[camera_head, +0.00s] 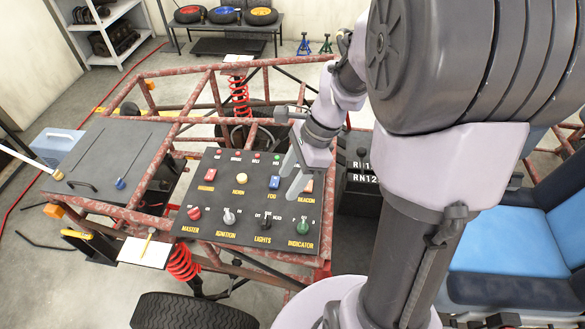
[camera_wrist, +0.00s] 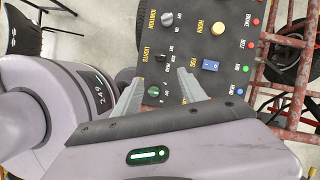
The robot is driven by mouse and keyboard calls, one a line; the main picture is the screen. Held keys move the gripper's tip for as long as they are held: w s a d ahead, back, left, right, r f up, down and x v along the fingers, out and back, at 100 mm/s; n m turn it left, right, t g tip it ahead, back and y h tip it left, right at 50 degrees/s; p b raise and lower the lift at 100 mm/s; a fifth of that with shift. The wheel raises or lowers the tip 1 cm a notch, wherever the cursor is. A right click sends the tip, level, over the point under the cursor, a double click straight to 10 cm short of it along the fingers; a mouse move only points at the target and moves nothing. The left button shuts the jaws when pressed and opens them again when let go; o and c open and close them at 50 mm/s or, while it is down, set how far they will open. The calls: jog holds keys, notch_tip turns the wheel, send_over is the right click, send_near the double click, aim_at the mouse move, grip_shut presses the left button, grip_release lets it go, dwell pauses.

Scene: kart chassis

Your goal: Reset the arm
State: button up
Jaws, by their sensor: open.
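My gripper (camera_head: 293,175) is open and empty, with its two pale fingers apart over the right side of the black control panel (camera_head: 222,184). It hangs near the blue FOG switch (camera_head: 274,182) and the BEACON switch (camera_head: 307,186), which it partly covers. In the wrist view my gripper (camera_wrist: 160,79) points at the panel (camera_wrist: 190,48). The green INDICATOR knob (camera_wrist: 154,91) lies between the fingers in that picture, and the FOG switch (camera_wrist: 210,66) is beside the right finger. I cannot tell whether the fingertips touch the panel.
The panel also carries a red MASTER knob (camera_head: 194,213), a grey IGNITION knob (camera_head: 229,216), a black LIGHTS knob (camera_head: 265,220) and a yellow HORN button (camera_head: 240,179). Rusty red frame tubes (camera_head: 190,106) surround it. A blue seat (camera_head: 510,235) stands at the right.

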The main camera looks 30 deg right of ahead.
jog(key=shift+d+r, duration=0.25)
jog(key=shift+r, duration=0.35)
jog(key=s+a+f+n+t+h+b, duration=0.2)
jog(key=s+a+f+n+t+b, duration=0.2)
jog(key=s+a+f+n+b, duration=0.6)
jog(key=s+a+n+b, duration=0.1)
jog(key=n+b, duration=0.5)
jog(key=b, duration=0.5)
jog(key=shift+s+t, duration=0.25)
jog(key=shift+t, duration=0.15)
jog(key=shift+c, duration=0.2)
